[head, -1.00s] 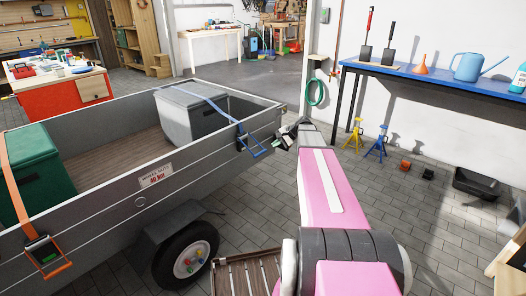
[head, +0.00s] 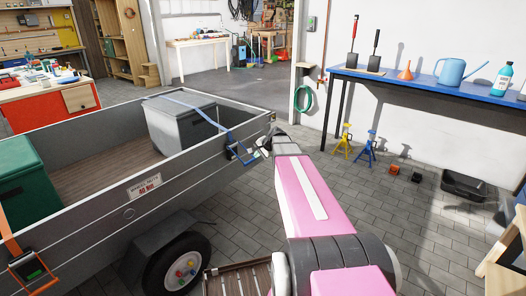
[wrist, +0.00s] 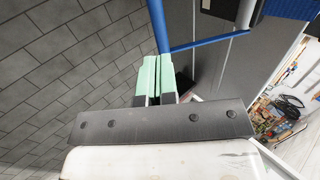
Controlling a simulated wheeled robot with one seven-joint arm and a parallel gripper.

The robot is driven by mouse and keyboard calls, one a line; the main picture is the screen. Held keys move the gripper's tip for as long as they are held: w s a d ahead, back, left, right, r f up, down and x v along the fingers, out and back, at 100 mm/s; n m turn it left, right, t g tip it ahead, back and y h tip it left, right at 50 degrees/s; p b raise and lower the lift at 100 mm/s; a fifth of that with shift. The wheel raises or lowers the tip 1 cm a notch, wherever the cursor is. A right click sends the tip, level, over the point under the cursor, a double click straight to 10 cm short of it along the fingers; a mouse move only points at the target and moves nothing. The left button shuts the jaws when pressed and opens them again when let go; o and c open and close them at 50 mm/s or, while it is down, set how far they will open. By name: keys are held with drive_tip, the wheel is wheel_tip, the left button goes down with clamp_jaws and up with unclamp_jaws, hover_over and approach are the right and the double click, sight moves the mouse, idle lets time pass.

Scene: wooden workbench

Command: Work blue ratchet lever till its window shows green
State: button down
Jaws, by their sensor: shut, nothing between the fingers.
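The blue ratchet lever (head: 241,157) hangs on the outer side of the trailer near its far corner, at the end of a blue strap (head: 200,107). Its window is too small to read in the head view, and I do not make it out in the wrist view. My gripper (head: 261,149) is just right of the lever. In the wrist view the green fingertips (wrist: 158,62) are shut together and hold nothing. The blue lever frame (wrist: 205,41) shows just beyond the tips; whether they touch it I cannot tell.
The grey trailer (head: 100,217) holds a grey box (head: 170,128) and a green box (head: 22,185). An orange ratchet (head: 28,265) with a green window hangs at the left. A blue bench (head: 430,83) stands right, with yellow (head: 343,142) and blue jack stands (head: 367,148) on the floor.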

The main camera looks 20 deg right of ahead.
sight(251, 161)
drive_tip(key=shift+x, duration=2.75)
drive_tip(key=shift+f, duration=0.15)
drive_tip(key=shift+w+f+t, duration=0.1)
drive_tip(key=shift+f+t, duration=0.3)
drive_tip(key=w+a+f+t+y, duration=0.1)
drive_tip(key=w+a+f, duration=0.2)
drive_tip(key=f, duration=0.5)
drive_tip(key=shift+w+a+t+y, duration=0.2)
drive_tip(key=shift+w+t+y, duration=0.1)
drive_tip(key=shift+w, duration=0.45)
drive_tip(key=shift+r, duration=0.1)
